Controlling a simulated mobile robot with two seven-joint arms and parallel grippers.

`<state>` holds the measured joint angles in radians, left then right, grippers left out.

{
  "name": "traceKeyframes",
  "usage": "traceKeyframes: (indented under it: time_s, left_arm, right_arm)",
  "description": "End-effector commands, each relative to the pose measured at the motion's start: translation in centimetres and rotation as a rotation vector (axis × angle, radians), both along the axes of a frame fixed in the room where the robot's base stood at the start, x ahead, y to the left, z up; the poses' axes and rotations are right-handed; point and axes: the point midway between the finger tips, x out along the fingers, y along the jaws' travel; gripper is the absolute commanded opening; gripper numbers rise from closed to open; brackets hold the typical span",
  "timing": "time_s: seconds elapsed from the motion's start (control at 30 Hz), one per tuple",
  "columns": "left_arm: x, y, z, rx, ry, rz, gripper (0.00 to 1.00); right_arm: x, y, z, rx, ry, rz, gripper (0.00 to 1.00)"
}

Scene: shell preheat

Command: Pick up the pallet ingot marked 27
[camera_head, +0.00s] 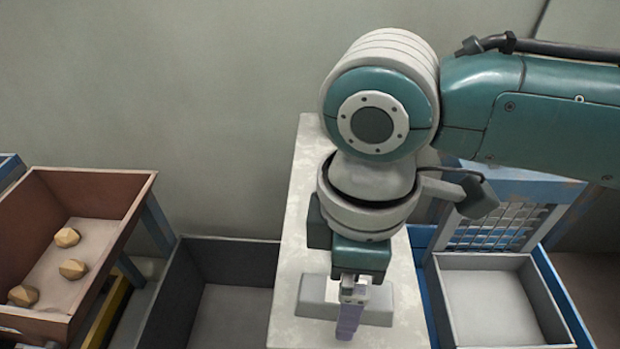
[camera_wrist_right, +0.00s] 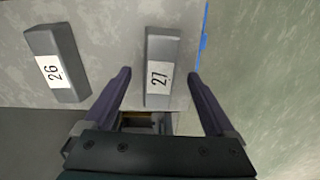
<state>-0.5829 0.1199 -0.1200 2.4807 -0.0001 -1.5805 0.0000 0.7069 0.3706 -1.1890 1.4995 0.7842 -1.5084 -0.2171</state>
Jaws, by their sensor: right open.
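The ingot marked 27 (camera_wrist_right: 162,47) is a grey bar with a white label, lying on a pale grey surface in the right wrist view. My right gripper (camera_wrist_right: 159,75) is open and empty, its two purple fingers apart, with the near end of this ingot between their lines of reach. I cannot tell the height gap. A similar ingot marked 26 (camera_wrist_right: 52,60) lies to its left, outside the fingers. In the head view my right gripper (camera_head: 349,318) points down in front of a grey ingot (camera_head: 316,297), partly hidden, whose number is not readable. My left gripper is not in view.
In the head view the pale slab (camera_head: 290,328) stands between a dark open bin (camera_head: 230,250) and a grey tray (camera_head: 490,262) in a blue frame. A brown box (camera_head: 110,250) with tan lumps (camera_head: 73,268) is at the left. A wall is behind.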

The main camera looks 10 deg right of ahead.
Motion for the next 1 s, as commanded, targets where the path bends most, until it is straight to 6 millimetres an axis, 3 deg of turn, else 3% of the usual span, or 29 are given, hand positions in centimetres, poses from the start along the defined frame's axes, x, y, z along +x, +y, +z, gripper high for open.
traceKeyframes:
  time_s: [0.1, 0.37, 1.0]
  left_arm:
    - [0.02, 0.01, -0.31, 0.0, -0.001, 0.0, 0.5]
    - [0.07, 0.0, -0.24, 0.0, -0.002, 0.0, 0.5]
    - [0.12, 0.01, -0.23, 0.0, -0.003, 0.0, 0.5]
  right_arm:
    - [-0.05, 0.04, -1.2, 0.0, 0.0, 0.002, 0.9]
    - [-0.04, 0.04, -1.29, 0.002, -0.001, 0.002, 0.88]
    - [-0.03, 0.02, -1.27, 0.001, 0.0, 0.001, 0.16]
